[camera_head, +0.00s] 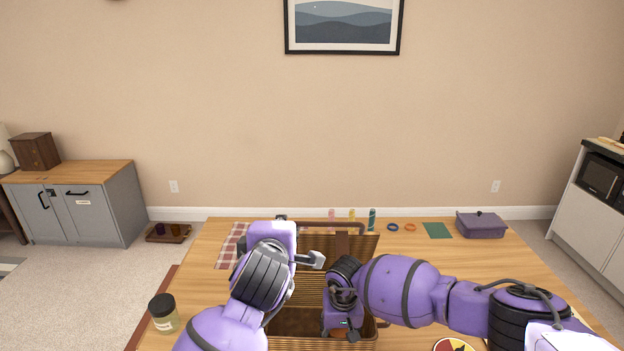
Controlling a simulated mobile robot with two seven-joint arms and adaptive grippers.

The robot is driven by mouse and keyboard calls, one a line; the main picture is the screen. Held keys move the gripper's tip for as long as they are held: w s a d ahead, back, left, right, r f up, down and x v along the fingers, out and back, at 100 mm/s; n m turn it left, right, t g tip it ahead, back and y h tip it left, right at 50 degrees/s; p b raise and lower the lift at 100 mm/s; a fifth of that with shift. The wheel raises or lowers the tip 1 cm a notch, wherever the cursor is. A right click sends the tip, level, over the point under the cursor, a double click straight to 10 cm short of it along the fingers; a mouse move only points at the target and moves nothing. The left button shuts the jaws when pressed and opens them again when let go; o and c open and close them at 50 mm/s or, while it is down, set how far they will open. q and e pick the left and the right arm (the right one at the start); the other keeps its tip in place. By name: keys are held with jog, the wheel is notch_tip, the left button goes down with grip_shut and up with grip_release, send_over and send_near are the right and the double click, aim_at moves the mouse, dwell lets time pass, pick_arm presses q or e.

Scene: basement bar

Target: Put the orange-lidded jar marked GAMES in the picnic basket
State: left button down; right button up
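The picnic basket (290,341) stands on the table in front of me, its wicker lid (366,244) raised at the back. Its dark inside shows between my arms. My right gripper (339,331) points down over the basket opening; its fingertips are small and dark, and whether it holds anything is hidden. My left gripper (314,261) is beside the raised lid, with a grey finger showing; its opening cannot be made out. I see no orange-lidded jar marked GAMES. The jar with a dark lid (163,313) at the table's left has a pale label I cannot read.
At the table's back are a purple lidded dish (480,225), a green square (437,230), two rings, and small bottles (372,219). A checked cloth (231,248) lies at left. A round plate (454,345) is at front right. The table's right middle is partly clear.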

jog(key=o, duration=1.4)
jog(key=o, duration=0.6)
jog(key=shift+c, duration=0.2)
jog(key=shift+r, duration=0.15)
